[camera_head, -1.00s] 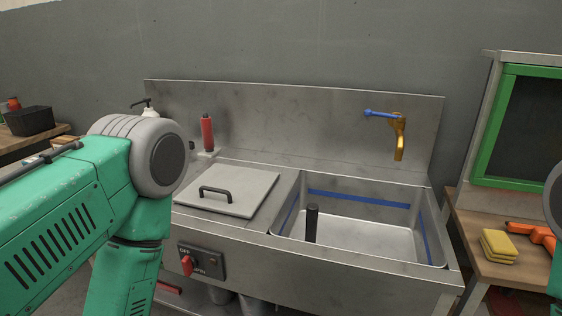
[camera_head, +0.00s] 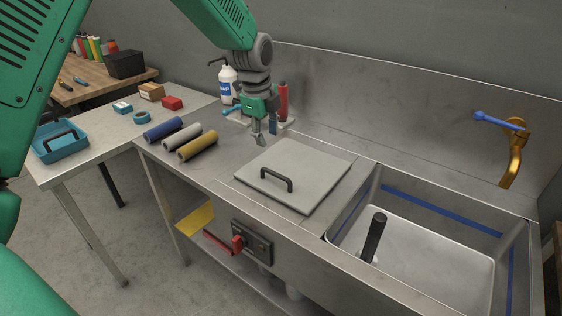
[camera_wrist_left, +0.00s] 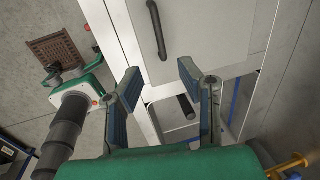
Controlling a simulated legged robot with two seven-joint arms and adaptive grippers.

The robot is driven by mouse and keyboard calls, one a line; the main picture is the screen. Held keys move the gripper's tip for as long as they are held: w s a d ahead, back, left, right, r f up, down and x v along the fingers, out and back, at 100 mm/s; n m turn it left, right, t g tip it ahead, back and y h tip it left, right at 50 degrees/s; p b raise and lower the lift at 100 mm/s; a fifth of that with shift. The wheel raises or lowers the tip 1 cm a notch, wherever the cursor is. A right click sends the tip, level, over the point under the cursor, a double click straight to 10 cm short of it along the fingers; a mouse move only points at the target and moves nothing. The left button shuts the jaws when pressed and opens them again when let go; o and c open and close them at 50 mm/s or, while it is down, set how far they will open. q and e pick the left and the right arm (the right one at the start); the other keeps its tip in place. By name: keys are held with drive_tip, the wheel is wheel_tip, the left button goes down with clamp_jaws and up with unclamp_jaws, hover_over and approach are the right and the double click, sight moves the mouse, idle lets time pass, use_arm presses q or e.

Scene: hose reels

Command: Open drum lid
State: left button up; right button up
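The drum lid (camera_head: 300,174) is a flat, square grey metal panel lying closed on the counter, with a black bar handle (camera_head: 276,179) on top. My left gripper (camera_head: 266,132) hangs above the counter behind and left of the lid, fingers pointing down. In the left wrist view my left gripper (camera_wrist_left: 159,75) has its two fingers spread, with nothing between them. The handle (camera_wrist_left: 157,32) lies beyond the fingertips there, apart from them. A green and dark gripper at that view's left, apparently my right gripper (camera_wrist_left: 62,74), is too small to read.
A sink basin (camera_head: 450,245) with a black post (camera_head: 374,238) is right of the lid. Blue, grey and yellow rolls (camera_head: 182,137) lie left of it. A white bottle (camera_head: 227,85) and red bottle (camera_head: 283,98) stand behind my left gripper.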

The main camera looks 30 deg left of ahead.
sight(274, 173)
use_arm(q)
drive_tip(key=f, duration=0.4)
drive_tip(key=w+f, duration=0.1)
drive_tip(key=f, duration=0.4)
drive_tip(key=w+f, duration=0.1)
drive_tip(key=f, duration=0.3)
drive_tip(key=shift+w+f, duration=0.15)
drive_tip(key=shift+w, duration=0.1)
drive_tip(key=shift+d, duration=0.1)
clamp_jaws()
